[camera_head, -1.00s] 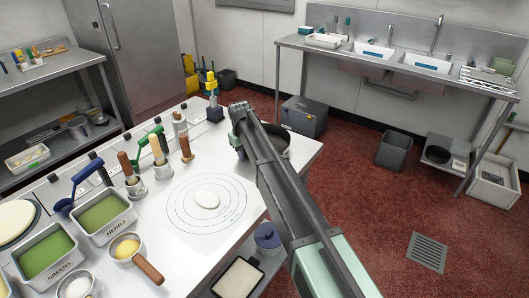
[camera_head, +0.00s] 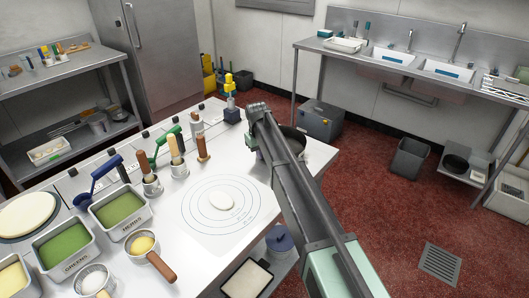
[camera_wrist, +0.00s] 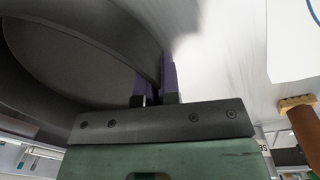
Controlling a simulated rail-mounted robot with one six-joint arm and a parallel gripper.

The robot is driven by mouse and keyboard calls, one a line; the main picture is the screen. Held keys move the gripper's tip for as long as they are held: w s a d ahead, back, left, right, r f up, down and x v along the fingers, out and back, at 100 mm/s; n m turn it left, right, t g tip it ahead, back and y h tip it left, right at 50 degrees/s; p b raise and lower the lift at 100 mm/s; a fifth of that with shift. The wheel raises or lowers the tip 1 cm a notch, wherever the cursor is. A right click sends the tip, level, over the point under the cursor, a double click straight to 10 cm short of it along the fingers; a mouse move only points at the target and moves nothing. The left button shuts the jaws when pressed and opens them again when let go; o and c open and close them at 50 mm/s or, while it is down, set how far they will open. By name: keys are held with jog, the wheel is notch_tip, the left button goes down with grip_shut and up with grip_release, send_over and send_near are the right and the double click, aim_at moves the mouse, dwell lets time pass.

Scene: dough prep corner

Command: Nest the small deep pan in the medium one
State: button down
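A dark round pan (camera_head: 294,138) stands at the far right corner of the white worktop, partly hidden behind my arm. In the wrist view the dark pan (camera_wrist: 60,50) fills the upper left, close up. My gripper (camera_wrist: 158,82) has purple fingertips close together at the pan's rim, with the pan's wall seemingly pinched between them. I cannot tell whether this pan is the small or the medium one, or whether one pan sits inside another.
Wooden-handled tools in metal cups (camera_head: 152,184) stand left of a ringed mat (camera_head: 205,238) with dough (camera_head: 222,200). Green-filled tins (camera_head: 118,208) are at the left. A blue lidded pot (camera_head: 279,242) sits on a lower shelf. A dark vessel (camera_head: 456,162) is under the sink.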

notch_tip(320, 180, up, 19)
jog(key=p, duration=1.8)
jog(key=shift+r+p, duration=0.15)
jog(key=shift+p, duration=0.15)
notch_tip(320, 180, up, 4)
jog(key=p, duration=0.4)
notch_tip(320, 180, down, 13)
jog(key=b, duration=1.2)
jog(key=shift+r+b, duration=0.2)
jog(key=shift+b, duration=0.1)
jog(key=shift+r+p, duration=0.3)
jog(key=shift+r, duration=0.05)
